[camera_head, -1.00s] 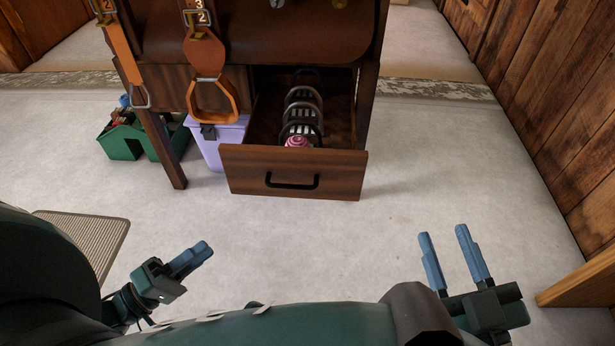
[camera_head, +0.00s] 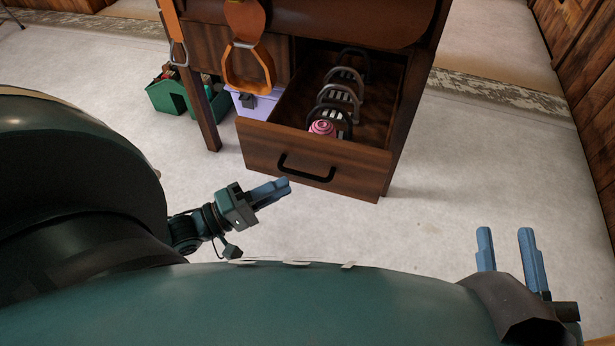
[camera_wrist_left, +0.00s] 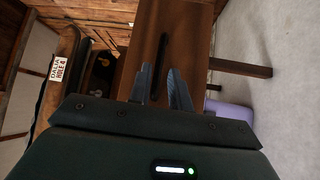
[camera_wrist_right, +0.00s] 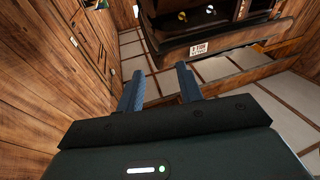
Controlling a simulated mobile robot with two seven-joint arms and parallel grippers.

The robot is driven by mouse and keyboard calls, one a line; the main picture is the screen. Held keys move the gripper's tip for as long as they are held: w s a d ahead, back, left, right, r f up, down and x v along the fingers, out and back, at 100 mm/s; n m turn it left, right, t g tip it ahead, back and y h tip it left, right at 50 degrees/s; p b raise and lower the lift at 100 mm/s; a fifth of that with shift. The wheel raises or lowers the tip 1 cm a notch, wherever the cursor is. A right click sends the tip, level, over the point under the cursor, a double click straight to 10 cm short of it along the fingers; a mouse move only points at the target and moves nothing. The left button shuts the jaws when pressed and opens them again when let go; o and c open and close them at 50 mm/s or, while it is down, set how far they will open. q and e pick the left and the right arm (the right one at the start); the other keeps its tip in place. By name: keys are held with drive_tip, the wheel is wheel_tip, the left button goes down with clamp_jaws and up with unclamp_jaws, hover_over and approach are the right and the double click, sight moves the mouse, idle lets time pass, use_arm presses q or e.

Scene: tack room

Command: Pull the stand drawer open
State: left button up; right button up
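The stand drawer stands pulled out of the wooden stand, and its wooden front (camera_head: 262,150) faces me. A black bar handle (camera_head: 305,168) is on the front; it also shows as a dark upright bar in the left wrist view (camera_wrist_left: 163,55). My left gripper (camera_head: 287,186) is open and empty, just below and left of the handle in the head view, apparently apart from it. In the left wrist view its fingers point toward the drawer front (camera_wrist_left: 193,38). My right gripper (camera_head: 506,232) is open and empty, right of the drawer over the floor.
The drawer holds several dark looped items and a pink swirled thing (camera_head: 322,128). A lilac bin (camera_head: 262,105) and a green caddy (camera_head: 167,98) stand left of it. An orange stirrup (camera_head: 248,66) hangs above. Floor right of the drawer is clear.

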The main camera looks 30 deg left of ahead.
use_arm(q)
drive_tip(key=b+x, duration=0.1)
drive_tip(key=x, duration=0.5)
drive_tip(key=shift+w+d+b, duration=0.15)
drive_tip(key=shift+w+b, duration=0.15)
use_arm(e)
drive_tip(key=shift+w+r+n+t+y, duration=0.2)
drive_tip(key=shift+r+t+y, duration=0.05)
drive_tip(key=shift+r, duration=0.15)
drive_tip(key=shift+w+r+n+t+y, duration=0.15)
drive_tip(key=shift+r+n+t+y, duration=0.1)
drive_tip(key=shift+r, duration=0.15)
use_arm(q)
clamp_jaws()
use_arm(e)
drive_tip(key=shift+f, duration=0.1)
